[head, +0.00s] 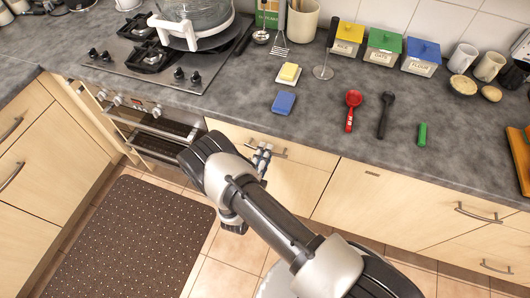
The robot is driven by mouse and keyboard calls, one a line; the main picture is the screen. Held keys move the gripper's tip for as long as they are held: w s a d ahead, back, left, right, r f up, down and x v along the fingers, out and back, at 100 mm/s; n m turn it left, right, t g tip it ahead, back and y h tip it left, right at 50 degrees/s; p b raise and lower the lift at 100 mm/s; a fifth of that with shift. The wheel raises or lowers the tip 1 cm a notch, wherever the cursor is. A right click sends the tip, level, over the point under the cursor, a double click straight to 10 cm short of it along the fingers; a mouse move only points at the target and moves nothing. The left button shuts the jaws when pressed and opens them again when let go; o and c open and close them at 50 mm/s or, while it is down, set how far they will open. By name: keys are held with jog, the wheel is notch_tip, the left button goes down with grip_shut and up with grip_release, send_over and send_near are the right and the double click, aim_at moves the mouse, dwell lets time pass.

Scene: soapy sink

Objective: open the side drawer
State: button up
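A light wooden drawer front (300,176) lies under the grey counter, right of the oven, and looks closed. Its metal bar handle (280,155) is partly hidden by my gripper. My gripper (263,158) is at this handle, with its grey fingers overlapping it in the picture. I cannot tell whether the fingers touch or enclose the handle. My arm hides part of the cabinet front below. Another drawer at the right has a bar handle (478,214) and looks closed; a lower handle (497,267) sits beneath it.
The counter (330,140) overhangs close above my gripper. It holds a blue sponge (284,103), a red spoon (351,110) and canisters. The oven (160,130) stands left of my gripper. A brown dotted mat (130,240) and tiled floor lie in front.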

jog(key=shift+w+d, duration=0.2)
jog(key=shift+w, duration=0.35)
grip_shut()
dwell(0.5)
